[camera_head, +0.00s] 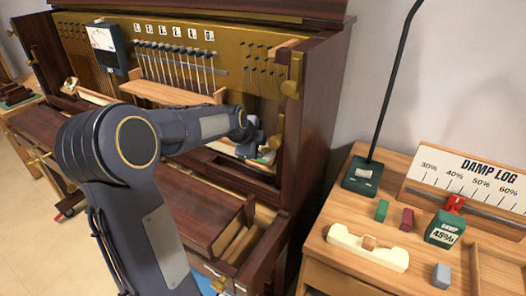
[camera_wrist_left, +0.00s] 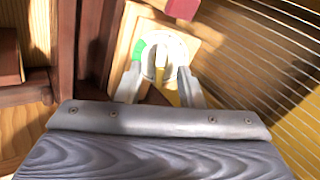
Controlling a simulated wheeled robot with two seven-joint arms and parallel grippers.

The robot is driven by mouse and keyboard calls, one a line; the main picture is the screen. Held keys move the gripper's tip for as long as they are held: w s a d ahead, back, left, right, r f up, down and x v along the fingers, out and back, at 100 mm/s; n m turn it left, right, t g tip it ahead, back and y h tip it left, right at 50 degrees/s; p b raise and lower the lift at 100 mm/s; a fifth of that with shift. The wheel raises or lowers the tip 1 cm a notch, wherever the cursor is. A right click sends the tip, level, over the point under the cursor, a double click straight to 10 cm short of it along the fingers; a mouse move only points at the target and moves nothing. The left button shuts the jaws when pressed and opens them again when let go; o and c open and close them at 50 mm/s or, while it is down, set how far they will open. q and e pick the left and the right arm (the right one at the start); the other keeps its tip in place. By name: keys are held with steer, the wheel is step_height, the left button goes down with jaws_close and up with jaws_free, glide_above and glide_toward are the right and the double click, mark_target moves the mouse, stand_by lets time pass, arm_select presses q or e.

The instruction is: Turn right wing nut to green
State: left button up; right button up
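A green patch (camera_wrist_left: 138,49) lies on the dial's left side. The wing nut points roughly up and down, apart from the green. My left gripper (camera_wrist_left: 160,76) is open, its two fingers on either side of the lower dial; I cannot tell if they touch the nut. In the head view, my left gripper (camera_head: 254,146) reaches inside the right end of the piano and largely hides the dial and nut. My right gripper is not in view.
The piano's dark right side panel (camera_head: 318,110) stands close to my gripper. Strings (camera_wrist_left: 265,70) run along the right in the wrist view. An open drawer (camera_head: 240,240) is below. A side table (camera_head: 345,215) holds a lamp, small blocks and a damp-log scale (camera_head: 470,180).

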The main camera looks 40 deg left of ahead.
arm_select(q)
steer(key=shift+b+x, duration=0.6)
steer(key=shift+x, duration=0.7)
steer(key=shift+s+r, duration=0.35)
steer(key=shift+r, duration=0.1)
steer(key=shift+c, duration=0.2)
